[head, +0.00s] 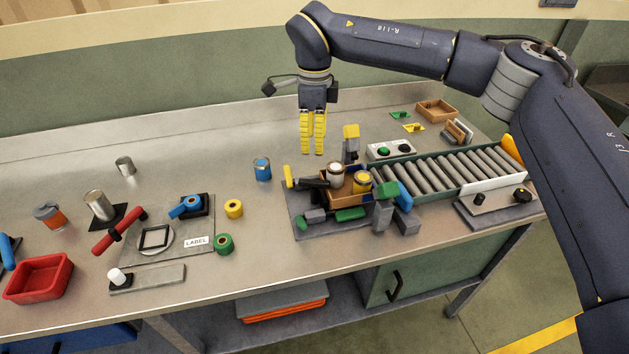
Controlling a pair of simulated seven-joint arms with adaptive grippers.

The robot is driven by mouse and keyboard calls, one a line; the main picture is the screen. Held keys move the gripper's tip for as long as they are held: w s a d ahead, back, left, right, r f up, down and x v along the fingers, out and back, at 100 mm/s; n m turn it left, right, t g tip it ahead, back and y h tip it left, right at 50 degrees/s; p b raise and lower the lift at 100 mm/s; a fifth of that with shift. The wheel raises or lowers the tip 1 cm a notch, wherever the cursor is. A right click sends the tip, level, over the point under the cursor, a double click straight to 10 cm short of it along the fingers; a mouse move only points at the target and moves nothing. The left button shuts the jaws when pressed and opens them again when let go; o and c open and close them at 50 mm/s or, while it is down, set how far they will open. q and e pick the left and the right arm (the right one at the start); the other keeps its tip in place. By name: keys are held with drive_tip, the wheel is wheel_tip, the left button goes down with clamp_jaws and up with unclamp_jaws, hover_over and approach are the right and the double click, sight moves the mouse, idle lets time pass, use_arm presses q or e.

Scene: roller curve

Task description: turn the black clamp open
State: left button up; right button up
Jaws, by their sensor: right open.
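A black clamp (314,183) lies low on the grey fixture plate (296,226), against the left side of a small brown wooden crate (347,198). A yellow handle-like piece (289,177) stands at its left end. The exact angle of the clamp is hard to tell at this size. My right gripper (313,151) has yellow fingers pointing straight down. It is open and empty, and appears above and behind the clamp, apart from it. My left gripper is not in view.
The crate holds a white-topped can (336,173) and a yellow can (362,181). A yellow-topped grey post (351,142) stands close to the right of my right gripper. A roller conveyor (445,173) lies to the right. A blue can (262,169) stands left, with bare bench behind.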

sight(314, 181)
wheel_tip(314, 181, down, 13)
drive_tip(key=shift+f, duration=0.15)
idle(0.4)
drive_tip(key=shift+o, duration=0.2)
clamp_jaws()
